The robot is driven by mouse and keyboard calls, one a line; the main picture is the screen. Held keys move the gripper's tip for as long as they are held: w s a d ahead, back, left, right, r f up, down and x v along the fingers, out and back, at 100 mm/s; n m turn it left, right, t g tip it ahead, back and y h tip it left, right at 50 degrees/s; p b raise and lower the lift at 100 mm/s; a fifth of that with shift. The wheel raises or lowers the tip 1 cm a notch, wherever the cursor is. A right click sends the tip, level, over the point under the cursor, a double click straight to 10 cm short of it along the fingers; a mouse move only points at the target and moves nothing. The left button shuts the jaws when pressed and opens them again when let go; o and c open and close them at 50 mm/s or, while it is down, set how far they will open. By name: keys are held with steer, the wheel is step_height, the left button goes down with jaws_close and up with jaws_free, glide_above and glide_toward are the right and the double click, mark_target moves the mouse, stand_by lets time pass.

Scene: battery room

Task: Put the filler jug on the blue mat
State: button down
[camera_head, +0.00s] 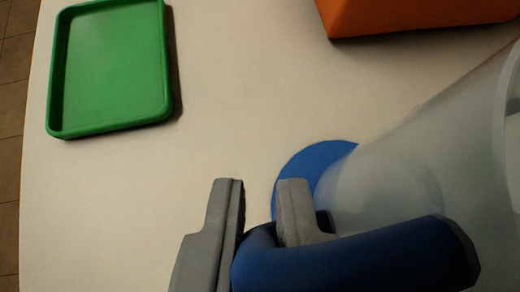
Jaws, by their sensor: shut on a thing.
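The filler jug (420,165) is a translucent, whitish vessel with a dark blue handle (370,258), at the lower right. My gripper (262,205) is shut on the handle, with one grey finger on each side of it. The round blue mat (302,168) lies on the table, partly hidden behind the jug and a finger. The jug overlaps the mat in the picture. I cannot tell whether its base touches the mat or is above it, as the base is not clearly visible.
A green tray (163,60) with a raised rim lies empty at the upper left of the white table (225,100). An orange object (410,14) stands at the top right, cut off by the frame. The table's curved edge is at the left, with tiled floor beyond. The middle is clear.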

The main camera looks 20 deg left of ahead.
steer(key=shift+f, duration=1.75)
steer(key=shift+f, duration=0.1)
steer(key=c, duration=1.5)
jaws_free()
steer(key=shift+s+d+r, duration=0.15)
steer(key=shift+s+r, duration=0.1)
steer(key=shift+r, duration=0.2)
steer(key=v, duration=1.1)
steer(key=shift+s, duration=0.1)
